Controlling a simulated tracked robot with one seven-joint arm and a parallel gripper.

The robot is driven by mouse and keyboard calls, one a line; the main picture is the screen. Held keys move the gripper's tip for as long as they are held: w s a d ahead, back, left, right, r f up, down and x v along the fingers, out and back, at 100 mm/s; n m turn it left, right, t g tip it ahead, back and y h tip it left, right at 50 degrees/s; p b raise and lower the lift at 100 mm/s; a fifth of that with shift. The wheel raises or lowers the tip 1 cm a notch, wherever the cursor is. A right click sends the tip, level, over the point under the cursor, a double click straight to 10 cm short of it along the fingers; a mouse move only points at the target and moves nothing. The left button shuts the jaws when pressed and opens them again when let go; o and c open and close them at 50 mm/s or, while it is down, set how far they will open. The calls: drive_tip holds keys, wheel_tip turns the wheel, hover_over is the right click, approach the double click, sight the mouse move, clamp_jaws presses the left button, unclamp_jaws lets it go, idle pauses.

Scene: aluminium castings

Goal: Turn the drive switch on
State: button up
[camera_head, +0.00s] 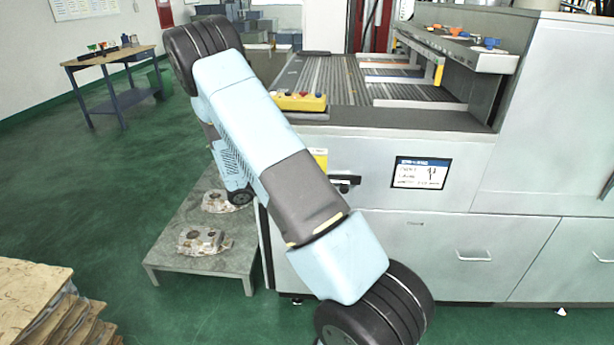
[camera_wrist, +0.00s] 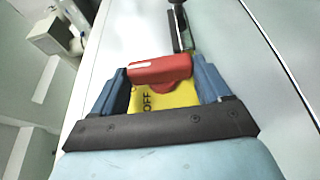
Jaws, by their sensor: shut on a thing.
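The drive switch shows in the wrist view as a red handle (camera_wrist: 158,72) on a yellow plate (camera_wrist: 178,96) marked OFF. The handle lies crosswise in the picture, slightly tilted, above the OFF lettering. My gripper (camera_wrist: 159,68) has its two blue fingers on either side of the red handle and is shut on it. In the head view, a corner of a yellow plate (camera_head: 321,153) shows on the machine's front beside my arm. My arm hides the red handle and my gripper there.
A black latch (camera_head: 345,184) and a label panel (camera_head: 420,173) are on the machine front (camera_head: 460,185). A yellow control box (camera_head: 300,102) sits on the machine's edge. A low grey table (camera_head: 190,262) with castings stands left, and stacked brown sheets (camera_head: 35,300) stand front left.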

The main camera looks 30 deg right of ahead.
drive_tip(key=shift+s+a+f, duration=0.1)
drive_tip(key=shift+f, duration=0.15)
drive_tip(key=o, duration=0.8)
drive_tip(key=shift+c, duration=0.2)
drive_tip(key=shift+o, duration=1.3)
drive_tip(key=shift+r, duration=0.1)
drive_tip(key=v, duration=1.3)
drive_tip(key=shift+a, duration=0.4)
